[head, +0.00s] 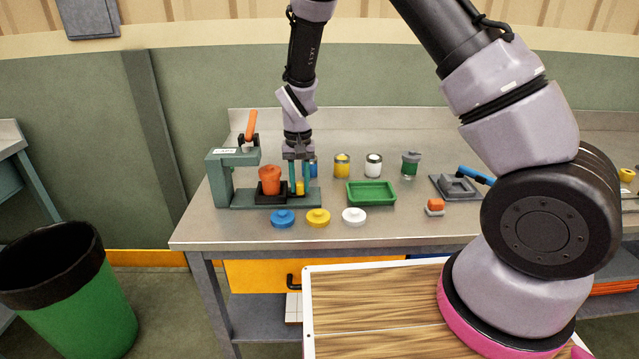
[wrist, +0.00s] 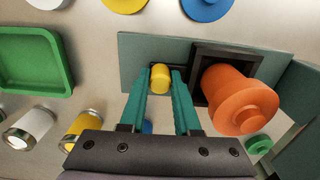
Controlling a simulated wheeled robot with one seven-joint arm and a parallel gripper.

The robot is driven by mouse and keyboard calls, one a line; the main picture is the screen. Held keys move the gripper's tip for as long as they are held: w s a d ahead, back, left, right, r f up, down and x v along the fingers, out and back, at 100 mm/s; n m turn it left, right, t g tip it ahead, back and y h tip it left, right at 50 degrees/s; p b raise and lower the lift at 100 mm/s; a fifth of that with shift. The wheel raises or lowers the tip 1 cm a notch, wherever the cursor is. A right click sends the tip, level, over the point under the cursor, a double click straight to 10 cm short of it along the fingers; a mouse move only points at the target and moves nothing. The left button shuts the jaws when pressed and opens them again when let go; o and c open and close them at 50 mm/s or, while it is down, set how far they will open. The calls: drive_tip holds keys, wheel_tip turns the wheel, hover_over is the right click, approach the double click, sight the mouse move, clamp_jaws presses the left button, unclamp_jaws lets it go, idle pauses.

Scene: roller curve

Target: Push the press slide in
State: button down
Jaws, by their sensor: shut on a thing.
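The press (head: 219,182) is a green frame with an orange lever (head: 251,126), at the left of the bench. Its black slide (head: 266,198) lies on the green base plate (wrist: 136,48) and carries an orange stepped piece (head: 269,178). In the head view, the slide sits just right of the press head. My gripper (head: 299,188) points down at the right part of the base plate. Its teal fingers (wrist: 160,78) are shut on the yellow knob (wrist: 160,84), beside the slide's black holder (wrist: 199,84). The knob's lower end and its join to the slide are hard to see.
Blue (head: 283,218), yellow (head: 318,217) and white (head: 354,215) lids lie in front of the press. A green tray (head: 371,204) is to the right. A bin (head: 75,290) stands on the floor left.

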drive_tip(key=shift+w+a, duration=0.1)
drive_tip(key=shift+a, duration=0.7)
drive_tip(key=c, duration=0.9)
unclamp_jaws()
